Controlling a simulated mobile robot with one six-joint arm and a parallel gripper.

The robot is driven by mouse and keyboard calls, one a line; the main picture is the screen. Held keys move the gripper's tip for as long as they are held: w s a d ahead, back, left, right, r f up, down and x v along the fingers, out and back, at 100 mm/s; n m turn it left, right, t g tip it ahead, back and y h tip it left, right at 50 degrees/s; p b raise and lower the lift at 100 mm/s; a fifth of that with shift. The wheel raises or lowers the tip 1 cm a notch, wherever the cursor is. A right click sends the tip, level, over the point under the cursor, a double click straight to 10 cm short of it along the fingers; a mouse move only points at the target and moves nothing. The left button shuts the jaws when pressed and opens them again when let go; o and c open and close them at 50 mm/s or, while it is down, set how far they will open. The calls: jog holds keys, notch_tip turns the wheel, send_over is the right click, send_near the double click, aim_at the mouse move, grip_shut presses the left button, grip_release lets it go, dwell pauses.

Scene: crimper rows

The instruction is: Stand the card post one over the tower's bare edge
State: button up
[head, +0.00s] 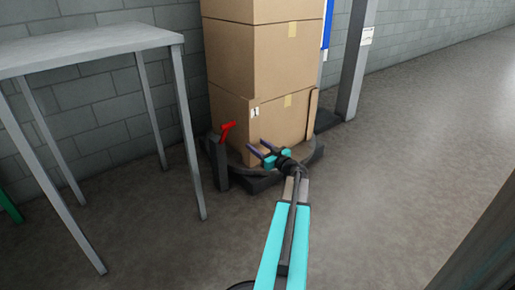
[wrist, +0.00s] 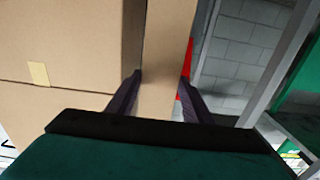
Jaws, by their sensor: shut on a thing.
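The card post (wrist: 165,50) is a plain brown upright strip between the two dark fingers of my gripper (wrist: 160,97) in the wrist view. The gripper is shut on it. The tower (head: 265,50) is a stack of brown cartons in the head view and fills the left of the wrist view (wrist: 60,40). A narrow dark line separates post and tower there; I cannot tell whether they touch. In the head view my gripper (head: 262,151) is low in front of the bottom carton, and the held post cannot be picked out against the cardboard.
A brown strip (head: 312,112) stands along the bottom carton's right edge. A red handle (head: 227,130) on a dark post is left of the tower's round dark base (head: 262,184). A grey table (head: 90,45) stands left. Floor is clear at right.

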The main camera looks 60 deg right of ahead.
jog(key=w+d+f, duration=0.3)
jog(key=d+f, duration=0.3)
jog(key=w+d+f, duration=0.3)
jog(key=d+f, duration=0.2)
jog(key=d, duration=0.2)
jog(key=shift+w+f, duration=0.4)
dwell(2.3)
dwell(0.7)
jog(key=o, duration=1.2)
jog(key=shift+s, duration=0.15)
jog(key=p+v, duration=0.4)
jog(key=v, duration=0.9)
jog(key=shift+s+a+p, duration=0.15)
jog(key=shift+s+p, duration=0.1)
jog(key=shift+p, duration=0.15)
